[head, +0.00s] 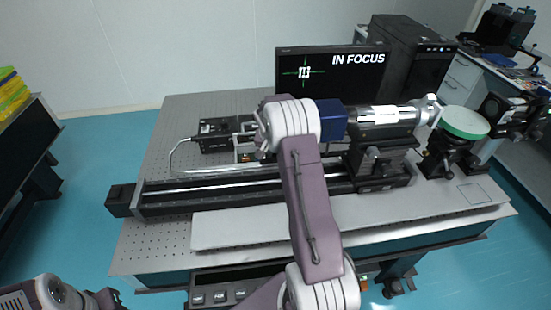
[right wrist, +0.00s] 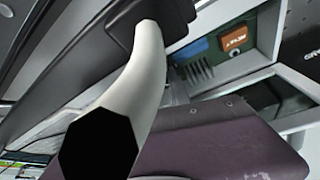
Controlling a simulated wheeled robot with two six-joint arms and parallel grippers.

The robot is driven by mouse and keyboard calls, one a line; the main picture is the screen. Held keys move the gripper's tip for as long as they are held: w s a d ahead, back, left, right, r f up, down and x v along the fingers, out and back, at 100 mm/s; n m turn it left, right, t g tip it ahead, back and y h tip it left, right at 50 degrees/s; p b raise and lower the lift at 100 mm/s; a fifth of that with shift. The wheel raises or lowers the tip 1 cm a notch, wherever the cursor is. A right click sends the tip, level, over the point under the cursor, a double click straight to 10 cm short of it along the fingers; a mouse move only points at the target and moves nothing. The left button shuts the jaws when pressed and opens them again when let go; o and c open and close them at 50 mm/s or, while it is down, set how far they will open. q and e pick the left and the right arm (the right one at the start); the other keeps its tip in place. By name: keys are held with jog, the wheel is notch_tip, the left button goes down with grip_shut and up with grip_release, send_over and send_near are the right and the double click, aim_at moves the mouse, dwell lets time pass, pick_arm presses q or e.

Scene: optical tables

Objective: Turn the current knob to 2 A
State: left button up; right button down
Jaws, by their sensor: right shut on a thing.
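A dark instrument (head: 235,275) with a display and a row of buttons shows low in the head view, at the table's front. My right arm covers its right part, so the current knob and its marks are hidden there. In the right wrist view, a pale finger of my right gripper (right wrist: 148,40) reaches up to a dark block at the top.
The perforated optical table (head: 150,230) carries a black rail (head: 230,195), a silver tube (head: 380,115) and a green-topped stage (head: 464,123). A monitor (head: 330,75) behind reads "IN FOCUS". In the wrist view, an orange part (right wrist: 235,40) sits near the dark block.

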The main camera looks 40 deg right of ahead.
jog(key=shift+m, duration=0.6)
jog(key=c, duration=1.5)
grip_release()
jog(key=shift+a+r, duration=0.1)
jog(key=v, duration=0.8)
jog(key=shift+a+r+b, duration=0.25)
jog(key=shift+r+b, duration=0.1)
jog(key=shift+b, duration=0.05)
jog(key=shift+r, duration=0.1)
